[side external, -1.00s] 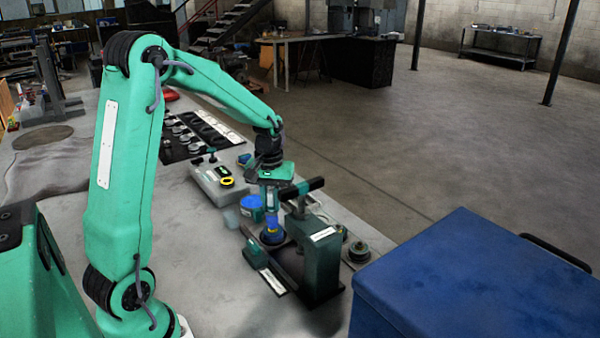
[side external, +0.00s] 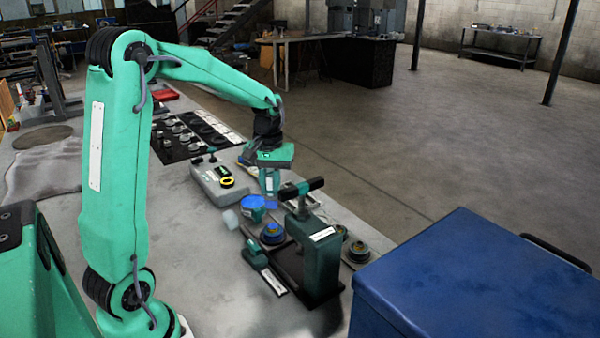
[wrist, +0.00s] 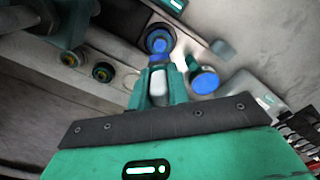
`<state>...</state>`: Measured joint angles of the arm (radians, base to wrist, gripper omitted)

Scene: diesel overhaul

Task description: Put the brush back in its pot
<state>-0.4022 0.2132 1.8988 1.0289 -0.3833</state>
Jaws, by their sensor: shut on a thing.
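My gripper (side external: 270,184) hangs above the bench, pointing down. It is shut on the brush, whose pale handle (wrist: 158,84) shows between the jaws in the wrist view. Its blue end (wrist: 161,52) points away from the jaws. In the side view the brush is mostly hidden by my gripper. The pot (side external: 251,207), with blue inside, stands on the bench just below and left of my gripper. In the wrist view the pot (wrist: 204,81) lies right of the jaws. The brush is outside it.
A pale grey box (side external: 213,180) stands behind the pot. A large blue box (side external: 470,285) fills the front right.

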